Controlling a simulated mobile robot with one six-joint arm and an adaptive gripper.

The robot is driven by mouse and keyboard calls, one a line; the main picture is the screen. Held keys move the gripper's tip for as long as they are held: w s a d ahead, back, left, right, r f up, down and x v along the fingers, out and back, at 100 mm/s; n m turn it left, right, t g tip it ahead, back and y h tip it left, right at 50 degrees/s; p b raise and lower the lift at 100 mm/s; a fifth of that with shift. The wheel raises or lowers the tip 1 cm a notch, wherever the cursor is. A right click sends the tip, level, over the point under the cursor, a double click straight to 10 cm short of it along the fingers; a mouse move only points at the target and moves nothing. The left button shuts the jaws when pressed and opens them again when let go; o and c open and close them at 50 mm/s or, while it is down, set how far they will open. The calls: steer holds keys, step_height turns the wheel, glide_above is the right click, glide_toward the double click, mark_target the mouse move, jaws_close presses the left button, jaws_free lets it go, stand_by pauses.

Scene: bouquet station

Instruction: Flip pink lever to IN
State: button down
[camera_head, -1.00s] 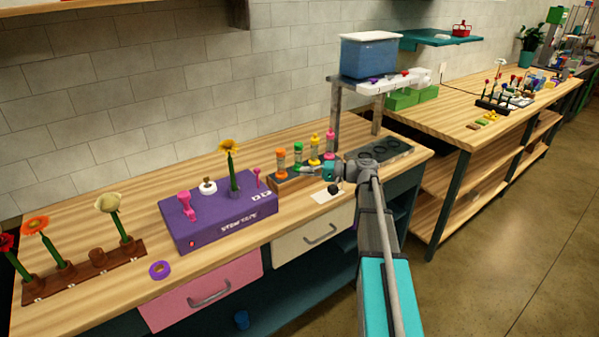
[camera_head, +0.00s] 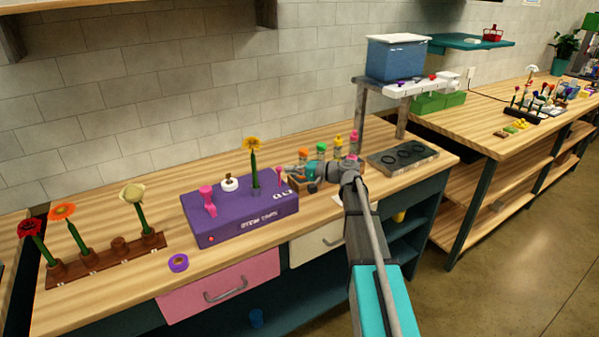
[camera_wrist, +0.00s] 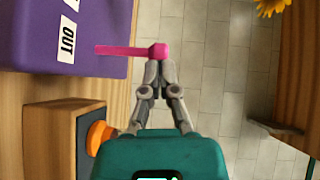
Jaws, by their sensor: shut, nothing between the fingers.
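The purple box (camera_head: 240,216) stands on the bench and carries the pink lever (camera_head: 279,177) near its right end. In the wrist view the lever (camera_wrist: 125,50) is a thin pink bar with a thicker knob, reaching out from the box (camera_wrist: 60,62). A white OUT label (camera_wrist: 67,38) is on the box beside it. A second label (camera_wrist: 71,4) is cut off at the picture's edge. My gripper (camera_wrist: 157,66) is shut and empty, its fingertips right at the knob; I cannot tell whether they touch. In the head view my gripper (camera_head: 291,171) is just right of the lever.
A yellow flower (camera_head: 253,165) stands in the box, left of the lever. A larger pink handle (camera_head: 208,200) and a white knob (camera_head: 230,183) are on the box too. Bottles with coloured caps (camera_head: 321,150) stand behind my gripper. A purple ring (camera_head: 178,263) lies in front.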

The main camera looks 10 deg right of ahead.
steer(key=shift+w+a, duration=0.15)
steer(key=shift+a, duration=0.1)
steer(key=shift+d, duration=0.2)
stand_by(0.4)
